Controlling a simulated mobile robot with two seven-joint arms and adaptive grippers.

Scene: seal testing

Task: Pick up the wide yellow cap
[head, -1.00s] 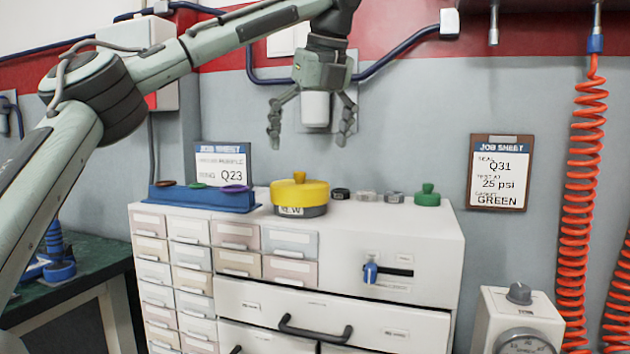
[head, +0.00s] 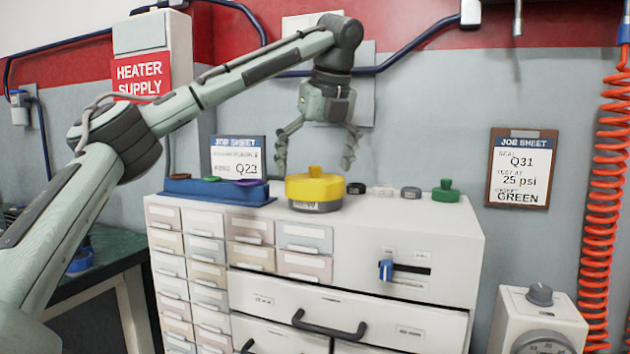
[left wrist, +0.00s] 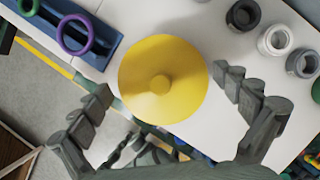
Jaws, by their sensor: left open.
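The wide yellow cap (head: 315,187) has a small knob on top and sits on a grey labelled base (head: 317,206) on top of the white drawer cabinet. My left gripper (head: 315,166) points down with its fingers spread, just above and behind the cap in the head view. In the left wrist view the cap (left wrist: 162,78) lies ahead of and between the open fingers (left wrist: 160,105), which appear apart from it.
A blue rack (head: 217,192) with coloured rings stands left of the cap. Small dark and grey rings (head: 384,191) and a green knobbed piece (head: 446,191) stand to its right on the white cabinet (head: 440,235). A Q23 job sheet (head: 238,157) stands behind the rack.

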